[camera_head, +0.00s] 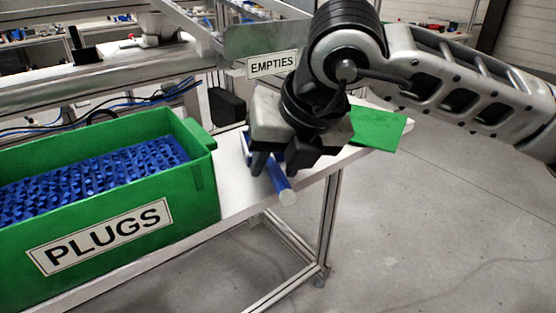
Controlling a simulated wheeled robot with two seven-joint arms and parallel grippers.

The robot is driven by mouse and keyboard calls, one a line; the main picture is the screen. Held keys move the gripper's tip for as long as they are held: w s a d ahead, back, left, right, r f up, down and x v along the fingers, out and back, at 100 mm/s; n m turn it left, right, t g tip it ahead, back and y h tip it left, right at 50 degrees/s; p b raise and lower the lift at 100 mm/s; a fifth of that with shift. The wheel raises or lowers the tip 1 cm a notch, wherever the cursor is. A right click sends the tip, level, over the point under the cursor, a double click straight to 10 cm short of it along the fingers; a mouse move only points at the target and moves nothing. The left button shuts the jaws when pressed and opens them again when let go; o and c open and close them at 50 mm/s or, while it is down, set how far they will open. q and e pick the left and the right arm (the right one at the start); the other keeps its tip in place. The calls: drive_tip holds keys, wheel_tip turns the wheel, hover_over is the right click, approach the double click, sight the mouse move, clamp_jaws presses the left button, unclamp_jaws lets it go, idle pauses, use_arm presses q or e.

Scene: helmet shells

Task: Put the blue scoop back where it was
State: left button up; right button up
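The blue scoop (280,182) is at the white table's edge, its round pale handle end pointing toward the camera. My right gripper (277,165) comes down over it from above, with its dark fingers on either side of the handle, and appears shut on it. Part of the scoop's blue body shows left of the fingers; the rest is hidden by the gripper. I cannot tell whether the scoop touches the table. My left gripper is not in view.
A green bin labelled PLUGS (205,190), filled with blue plugs (90,180), stands at left. A green flat piece (375,130) lies at the table's right end. An EMPTIES sign (272,65) hangs behind. Open floor (450,220) lies right of the table.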

drive_tip(key=shift+r, duration=0.15)
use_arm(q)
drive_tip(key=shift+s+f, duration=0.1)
use_arm(e)
drive_tip(key=v, duration=1.2)
